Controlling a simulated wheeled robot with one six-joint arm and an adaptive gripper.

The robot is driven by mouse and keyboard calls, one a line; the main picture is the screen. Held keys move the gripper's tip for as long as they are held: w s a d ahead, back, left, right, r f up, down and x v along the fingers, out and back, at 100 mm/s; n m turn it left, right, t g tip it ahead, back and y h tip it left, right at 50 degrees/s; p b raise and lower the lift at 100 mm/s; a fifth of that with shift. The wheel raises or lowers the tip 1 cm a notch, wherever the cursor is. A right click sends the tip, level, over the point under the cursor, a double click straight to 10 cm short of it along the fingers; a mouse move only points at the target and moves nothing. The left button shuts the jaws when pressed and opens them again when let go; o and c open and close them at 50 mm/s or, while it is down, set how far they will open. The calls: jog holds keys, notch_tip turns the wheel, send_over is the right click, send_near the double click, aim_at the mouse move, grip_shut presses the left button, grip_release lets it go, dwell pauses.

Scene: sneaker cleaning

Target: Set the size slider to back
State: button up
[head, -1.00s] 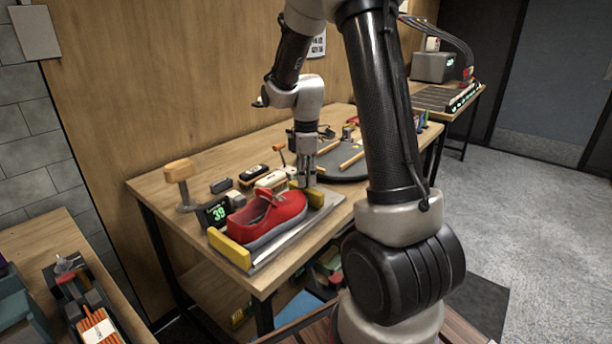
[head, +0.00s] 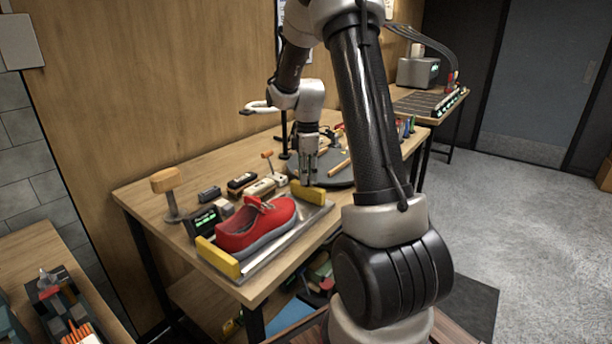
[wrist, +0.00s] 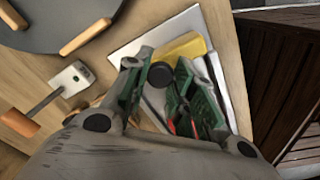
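The sizing device is a flat pale metal plate (head: 290,240) with a yellow block at each end and a small dark display (head: 205,219) with green marks too small to read. A red sneaker (head: 257,228) lies on it between the near yellow block (head: 217,258) and the far yellow block (head: 314,194). My gripper (head: 309,184) points down at the far block. In the wrist view, the far block (wrist: 182,47) shows just beyond the fingertips of my gripper (wrist: 160,66). The fingers look apart. Contact with the block cannot be told.
An orange-topped stand (head: 167,183) rises at the table's left end. Several small items, including a cream brush (head: 260,188), lie behind the sneaker. A dark round mat (head: 335,168) with wooden-handled tools lies beyond the far block. The table's front right edge is close.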

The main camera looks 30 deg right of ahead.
jog(key=o, duration=0.4)
notch_tip(320, 180, up, 12)
dwell(0.4)
dwell(0.4)
